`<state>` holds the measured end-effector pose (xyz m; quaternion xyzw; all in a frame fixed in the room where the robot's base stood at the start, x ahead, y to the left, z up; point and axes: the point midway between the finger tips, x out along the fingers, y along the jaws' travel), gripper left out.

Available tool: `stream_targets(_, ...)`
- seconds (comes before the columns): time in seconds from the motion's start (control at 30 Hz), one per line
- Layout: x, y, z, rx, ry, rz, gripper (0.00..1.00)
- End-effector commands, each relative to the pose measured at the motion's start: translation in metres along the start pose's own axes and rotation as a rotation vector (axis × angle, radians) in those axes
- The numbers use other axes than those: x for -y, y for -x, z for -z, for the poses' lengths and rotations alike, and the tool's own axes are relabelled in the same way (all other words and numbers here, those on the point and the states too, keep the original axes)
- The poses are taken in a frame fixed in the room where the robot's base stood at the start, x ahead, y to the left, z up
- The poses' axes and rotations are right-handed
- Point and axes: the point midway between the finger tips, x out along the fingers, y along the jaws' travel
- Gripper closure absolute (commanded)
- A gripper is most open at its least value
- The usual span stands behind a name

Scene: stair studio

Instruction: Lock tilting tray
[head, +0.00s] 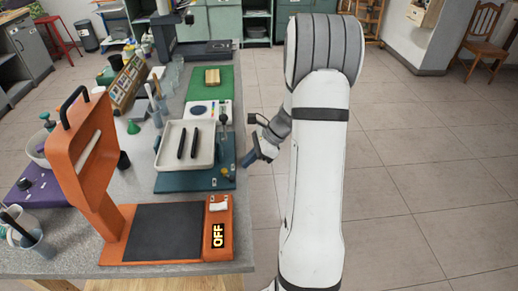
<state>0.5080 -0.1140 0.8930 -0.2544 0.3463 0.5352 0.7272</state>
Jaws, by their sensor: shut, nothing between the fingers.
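The tilting tray (173,162) is a white shallow tray with a raised rim, standing on a teal base (170,182). Two black elongated objects (188,143) lie in it side by side. A thin upright post with a dark knob (224,119) stands at the tray's right side. Small brass-coloured parts (225,173) sit on the base's front right. I cannot tell whether any lock is engaged. My gripper (246,160) is at the right edge of the bench, just right of the base. It is shut and empty, apart from the tray.
An orange press-like stand (108,170) with a black handle and an "OFF" display stands in front. Bottles and racks crowd the left.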

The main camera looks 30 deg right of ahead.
Motion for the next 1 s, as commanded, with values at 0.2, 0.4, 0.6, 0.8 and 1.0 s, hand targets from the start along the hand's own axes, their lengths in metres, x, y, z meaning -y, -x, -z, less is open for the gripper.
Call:
stream_targets(0.2,-0.001,-0.028,-0.018,0.0,0.001,-0.003,1.0)
stream_targets(0.4,0.0,-0.037,-0.025,0.0,0.0,0.0,1.0)
stream_targets(0.6,0.0,-0.038,-0.025,0.0,0.0,0.001,1.0)
stream_targets(0.8,0.0,-0.037,-0.025,0.0,0.002,-0.001,1.0)
stream_targets(1.0,0.001,-0.038,-0.026,0.0,0.035,-0.028,1.0)
